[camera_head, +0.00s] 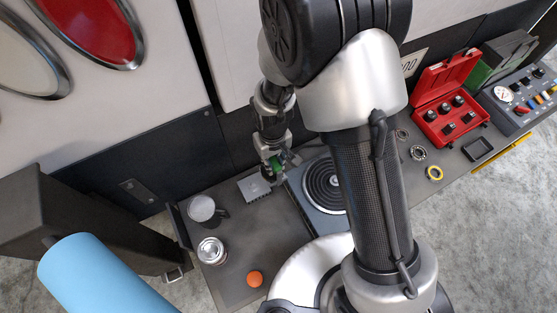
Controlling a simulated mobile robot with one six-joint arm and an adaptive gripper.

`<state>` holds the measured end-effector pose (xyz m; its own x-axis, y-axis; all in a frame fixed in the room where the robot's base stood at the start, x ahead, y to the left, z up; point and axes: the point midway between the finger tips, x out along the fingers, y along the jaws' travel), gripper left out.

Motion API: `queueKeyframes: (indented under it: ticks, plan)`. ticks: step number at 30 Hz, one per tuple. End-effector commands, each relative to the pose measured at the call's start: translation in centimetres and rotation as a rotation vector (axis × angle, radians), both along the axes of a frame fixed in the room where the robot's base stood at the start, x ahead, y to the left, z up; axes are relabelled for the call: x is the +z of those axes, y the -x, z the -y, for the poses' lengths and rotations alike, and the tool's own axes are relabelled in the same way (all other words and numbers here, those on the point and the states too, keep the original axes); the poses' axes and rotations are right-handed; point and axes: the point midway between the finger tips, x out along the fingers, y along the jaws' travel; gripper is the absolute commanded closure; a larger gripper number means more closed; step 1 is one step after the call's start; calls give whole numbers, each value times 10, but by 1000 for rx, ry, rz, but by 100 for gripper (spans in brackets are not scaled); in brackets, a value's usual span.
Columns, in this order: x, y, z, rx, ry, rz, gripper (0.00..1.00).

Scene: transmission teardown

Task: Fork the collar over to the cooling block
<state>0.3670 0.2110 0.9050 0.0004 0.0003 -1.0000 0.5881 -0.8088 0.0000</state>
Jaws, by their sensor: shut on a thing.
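My gripper (272,158) hangs over the back of the workbench, near the left rear corner of the hot plate. It is shut on a small green piece (277,164), probably the handle of the fork tool. Below it a dark end sits just above or on the bench; I cannot tell which. The cooling block (254,189), a small grey finned slab, lies just left of and below the gripper. The hot plate (295,190) with its dark coil is to the right, partly hidden by my arm. I cannot make out the collar clearly near the gripper.
A grey mug (202,209), a metal can (211,250) and an orange ball (255,279) stand on the left bench.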

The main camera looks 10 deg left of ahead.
Motion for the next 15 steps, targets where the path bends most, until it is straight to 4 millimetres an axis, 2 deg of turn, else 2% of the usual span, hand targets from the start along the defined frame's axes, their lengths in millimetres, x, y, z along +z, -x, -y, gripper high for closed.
queueKeyframes:
  ticks: [15]
  plan:
    - [0,3,-26,1,-1,1,100]
